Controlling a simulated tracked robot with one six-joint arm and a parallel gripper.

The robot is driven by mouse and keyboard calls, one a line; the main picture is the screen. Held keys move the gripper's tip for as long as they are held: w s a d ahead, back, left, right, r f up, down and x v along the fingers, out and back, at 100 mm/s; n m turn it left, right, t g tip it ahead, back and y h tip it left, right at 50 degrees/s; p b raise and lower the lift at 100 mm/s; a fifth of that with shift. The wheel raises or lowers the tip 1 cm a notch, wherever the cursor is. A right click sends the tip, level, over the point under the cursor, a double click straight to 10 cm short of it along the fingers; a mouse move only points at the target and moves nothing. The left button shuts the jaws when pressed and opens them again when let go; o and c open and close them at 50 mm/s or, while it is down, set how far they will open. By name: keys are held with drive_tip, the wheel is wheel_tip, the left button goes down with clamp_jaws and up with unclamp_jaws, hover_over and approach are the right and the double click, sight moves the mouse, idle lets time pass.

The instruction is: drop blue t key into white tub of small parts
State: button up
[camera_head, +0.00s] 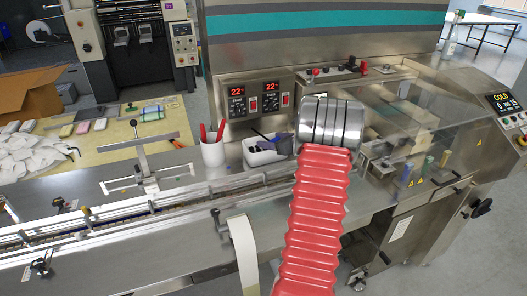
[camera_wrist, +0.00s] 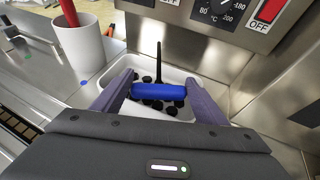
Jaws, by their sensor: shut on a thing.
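In the wrist view my gripper (camera_wrist: 159,92) is shut on the blue T key (camera_wrist: 158,91). The key's blue handle lies crosswise between the two fingers, and a dark shaft reaches up past it in the picture. Behind the key is the white tub (camera_wrist: 203,85), with several small black parts (camera_wrist: 148,79) in it. The key shows over the tub's opening; I cannot tell its height above the parts. In the head view the white tub (camera_head: 252,157) stands on the machine's steel deck. My gripper is largely hidden there behind my arm.
A white cup (camera_head: 213,153) with red-handled tools stands just left of the tub; it also shows in the wrist view (camera_wrist: 82,47). A steel panel with heater controls (camera_head: 255,96) rises close behind the tub. Guide rails (camera_head: 130,216) run along the front left.

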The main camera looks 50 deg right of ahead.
drive_tip(key=o, duration=1.6)
drive_tip(key=shift+s, duration=0.15)
drive_tip(key=v, duration=1.3)
drive_tip(key=shift+s+r, duration=0.2)
drive_tip(key=shift+s, duration=0.05)
drive_tip(key=shift+a, duration=0.1)
